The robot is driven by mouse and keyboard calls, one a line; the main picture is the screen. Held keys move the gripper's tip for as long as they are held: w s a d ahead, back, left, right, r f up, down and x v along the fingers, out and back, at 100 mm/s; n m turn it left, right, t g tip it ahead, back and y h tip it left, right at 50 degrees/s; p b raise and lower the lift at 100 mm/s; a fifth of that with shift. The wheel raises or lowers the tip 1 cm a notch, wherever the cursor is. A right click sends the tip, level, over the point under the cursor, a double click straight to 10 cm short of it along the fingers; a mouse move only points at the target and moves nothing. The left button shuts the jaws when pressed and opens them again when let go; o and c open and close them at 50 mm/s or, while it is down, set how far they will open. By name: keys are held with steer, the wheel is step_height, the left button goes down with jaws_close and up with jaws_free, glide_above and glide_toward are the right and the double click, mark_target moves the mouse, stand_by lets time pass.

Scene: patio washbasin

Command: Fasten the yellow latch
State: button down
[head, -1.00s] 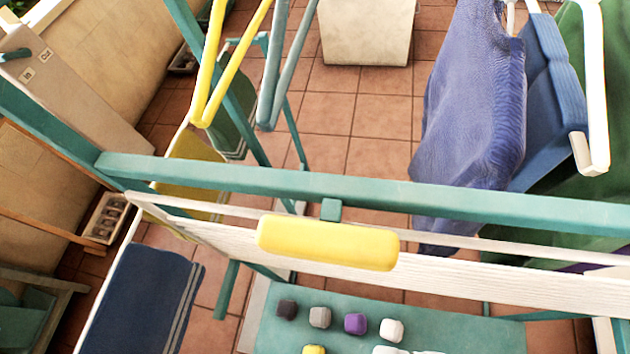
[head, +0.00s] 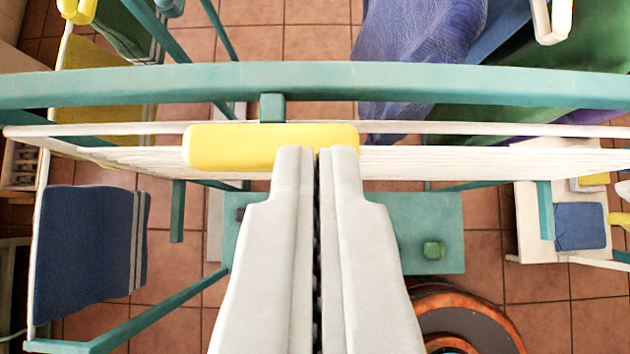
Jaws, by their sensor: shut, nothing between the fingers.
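The yellow latch (head: 230,147) is a rounded bar lying level in front of a white slatted panel (head: 480,160). A small teal block (head: 272,107) sits just above it, against the teal rail (head: 420,82). My gripper (head: 317,150) is shut and empty, its two fingers side by side. Its tips overlap the right part of the latch in the picture and hide some of its lower edge. I cannot tell whether they touch it.
A dark blue towel (head: 85,250) hangs at the left. A round orange-rimmed thing (head: 470,310) lies at the lower right. A purple-blue cloth (head: 410,50) hangs beyond the rail.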

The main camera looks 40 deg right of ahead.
mark_target(273, 133)
steer(key=x, duration=0.6)
steer(key=shift+w, duration=0.1)
step_height(273, 133, down, 2)
steer(key=shift+f, duration=0.95)
